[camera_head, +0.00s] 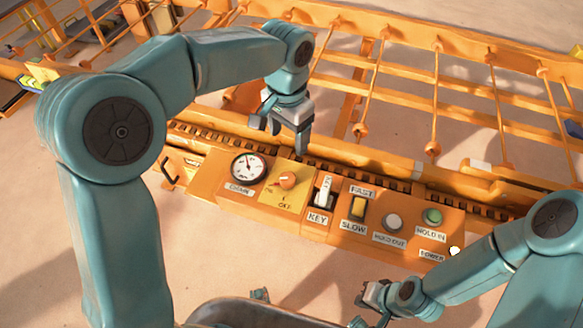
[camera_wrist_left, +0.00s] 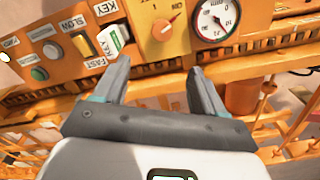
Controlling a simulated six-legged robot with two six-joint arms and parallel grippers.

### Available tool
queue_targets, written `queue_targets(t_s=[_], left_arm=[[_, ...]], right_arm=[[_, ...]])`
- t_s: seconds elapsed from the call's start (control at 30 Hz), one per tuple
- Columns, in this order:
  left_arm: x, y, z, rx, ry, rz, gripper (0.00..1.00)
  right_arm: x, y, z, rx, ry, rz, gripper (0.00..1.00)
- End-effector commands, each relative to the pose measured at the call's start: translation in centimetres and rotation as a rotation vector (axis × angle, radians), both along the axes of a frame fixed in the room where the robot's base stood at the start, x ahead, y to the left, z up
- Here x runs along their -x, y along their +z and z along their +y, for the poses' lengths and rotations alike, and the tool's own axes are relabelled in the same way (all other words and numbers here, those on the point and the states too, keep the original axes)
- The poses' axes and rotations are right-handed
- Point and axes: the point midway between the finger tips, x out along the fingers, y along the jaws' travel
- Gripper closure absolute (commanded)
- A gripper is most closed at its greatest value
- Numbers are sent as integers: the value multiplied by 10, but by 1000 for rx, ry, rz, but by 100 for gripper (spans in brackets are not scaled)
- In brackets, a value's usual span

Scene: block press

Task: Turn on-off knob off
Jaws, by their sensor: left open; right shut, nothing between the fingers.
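The on-off knob (camera_head: 288,180) is a round orange-red knob on a yellow plate (camera_head: 268,198) of the orange control panel. A label reading OFF sits below it in the head view. In the left wrist view the knob (camera_wrist_left: 162,29) is ahead of the fingers, and its pointer tilts to the upper right, near a small label. My left gripper (camera_head: 278,138) is open and empty, above and behind the knob, apart from it. Its two spread fingers show in the wrist view (camera_wrist_left: 158,70). My right gripper (camera_head: 371,293) is shut and empty in front of the panel at the lower right.
A pressure gauge (camera_head: 249,168) is left of the knob. The key switch (camera_head: 324,190), fast-slow switch (camera_head: 358,208), white button (camera_head: 392,222) and green button (camera_head: 432,216) are to its right. An orange rail and barred frame (camera_head: 434,98) run behind the panel.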

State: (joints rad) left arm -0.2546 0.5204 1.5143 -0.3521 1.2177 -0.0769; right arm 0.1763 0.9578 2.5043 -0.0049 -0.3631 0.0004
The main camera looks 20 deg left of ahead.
Motion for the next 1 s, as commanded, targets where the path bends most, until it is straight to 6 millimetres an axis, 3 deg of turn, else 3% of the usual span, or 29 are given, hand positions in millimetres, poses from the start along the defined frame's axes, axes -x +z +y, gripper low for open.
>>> queue_targets(t_s=[0.17,0.7,1.0], left_arm=[[5,-2,1,-11,2,1,29],[10,-122,-1,-10,4,4,29],[7,-155,0,-9,2,0,29]], right_arm=[[0,-4,0,0,0,0,100],[0,-29,0,0,0,0,100],[0,-34,0,0,0,0,100]])
